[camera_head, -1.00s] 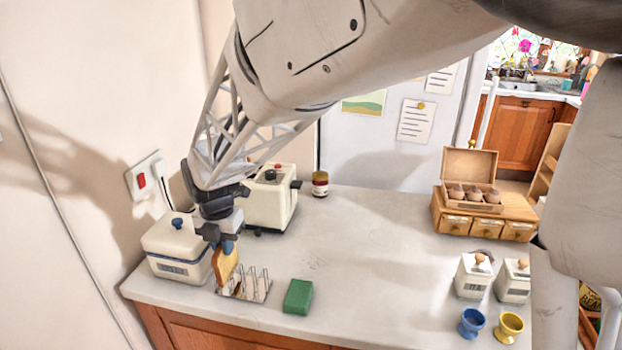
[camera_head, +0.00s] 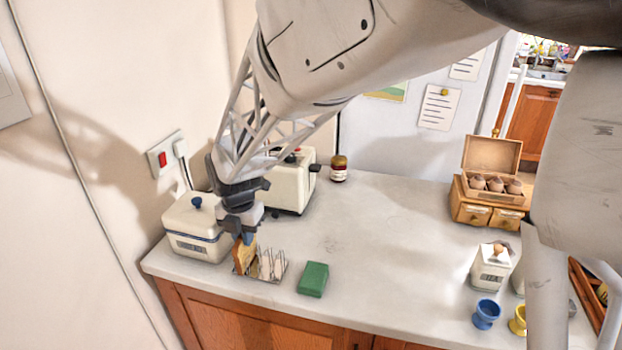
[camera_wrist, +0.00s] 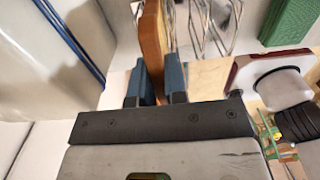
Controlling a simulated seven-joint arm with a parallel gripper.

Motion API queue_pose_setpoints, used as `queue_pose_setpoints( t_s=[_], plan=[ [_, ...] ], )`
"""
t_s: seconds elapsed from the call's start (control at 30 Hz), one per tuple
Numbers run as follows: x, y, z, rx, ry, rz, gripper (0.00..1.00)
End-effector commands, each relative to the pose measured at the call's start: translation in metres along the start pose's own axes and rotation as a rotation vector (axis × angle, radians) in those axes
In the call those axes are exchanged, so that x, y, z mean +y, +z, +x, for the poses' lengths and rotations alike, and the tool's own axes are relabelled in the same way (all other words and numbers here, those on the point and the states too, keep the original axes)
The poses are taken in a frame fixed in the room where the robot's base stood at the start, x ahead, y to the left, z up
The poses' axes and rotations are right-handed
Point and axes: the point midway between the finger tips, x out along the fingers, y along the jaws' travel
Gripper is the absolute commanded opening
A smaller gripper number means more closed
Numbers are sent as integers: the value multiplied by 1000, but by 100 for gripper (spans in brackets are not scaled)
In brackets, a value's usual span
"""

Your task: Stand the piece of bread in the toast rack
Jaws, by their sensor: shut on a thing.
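The piece of bread (camera_head: 243,259) is a brown-crusted slice held upright on edge. My gripper (camera_head: 246,240) is shut on its upper part, pointing down. In the wrist view, the blue fingers of my gripper (camera_wrist: 155,85) clasp the bread (camera_wrist: 153,40) from both sides. The wire toast rack (camera_head: 273,266) stands on the counter; the bread is at its left end. The rack's wires also show right of the bread in the wrist view (camera_wrist: 207,25). I cannot tell whether the bread's lower edge is between wires or touches the rack's base.
A cream bin with a blue knob (camera_head: 196,228) stands close left of the bread. A toaster (camera_head: 291,182) is behind. A green block (camera_head: 313,279) lies right of the rack. Egg cups (camera_head: 486,314) and a tea canister (camera_head: 491,267) are far right. The counter's middle is clear.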

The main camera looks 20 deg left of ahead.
Motion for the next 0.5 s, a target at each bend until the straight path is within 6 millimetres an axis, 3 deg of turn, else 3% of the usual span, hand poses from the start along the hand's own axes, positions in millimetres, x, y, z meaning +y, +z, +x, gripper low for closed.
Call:
queue_pose_setpoints(
  t_s=[0.37,0.4,0.5],
  plan=[
    [0,0,0,0,0,0,0],
    [0,0,0,0,0,0,16],
    [0,0,0,0,0,0,31]
  ],
)
